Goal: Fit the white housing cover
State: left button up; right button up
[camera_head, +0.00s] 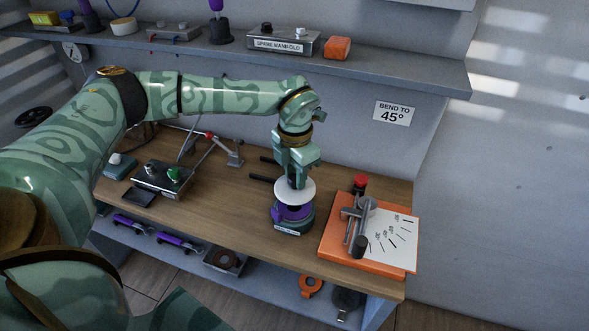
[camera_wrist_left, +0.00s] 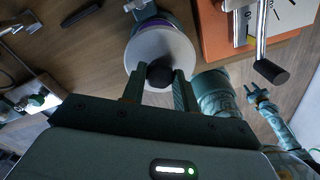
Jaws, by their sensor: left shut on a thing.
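The white housing cover (camera_head: 297,192) is a round disc with a dark knob (camera_wrist_left: 160,76) at its middle. My left gripper (camera_head: 296,180) points down and is shut on this knob. The cover shows in the left wrist view (camera_wrist_left: 150,48), just beyond the fingertips (camera_wrist_left: 159,84). Below it stands the purple housing (camera_head: 291,213) on a dark green base with a white label. The cover is over the housing and hides most of its top. I cannot tell whether they touch.
Right of the housing, an orange bending fixture (camera_head: 330,250) with a grey lever (camera_head: 361,220) stands close by. A metal box with a green knob (camera_head: 174,174) is at left. Two black rods (camera_head: 262,179) project behind the housing. The front wooden bench (camera_head: 225,225) is clear.

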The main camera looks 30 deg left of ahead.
aim_at(295, 189)
pick_arm(q)
jog(key=shift+w+a+f+n, duration=0.1)
jog(key=shift+w+a+n, duration=0.1)
jog(key=shift+n, duration=0.2)
jog(key=shift+p, duration=0.3)
jog(key=shift+f+b, duration=1.5)
jog(key=shift+f, duration=1.4)
jog(key=shift+f, duration=0.5)
jog(key=shift+s+f, duration=0.1)
jog(key=o, duration=1.2)
jog(key=shift+c, duration=0.2)
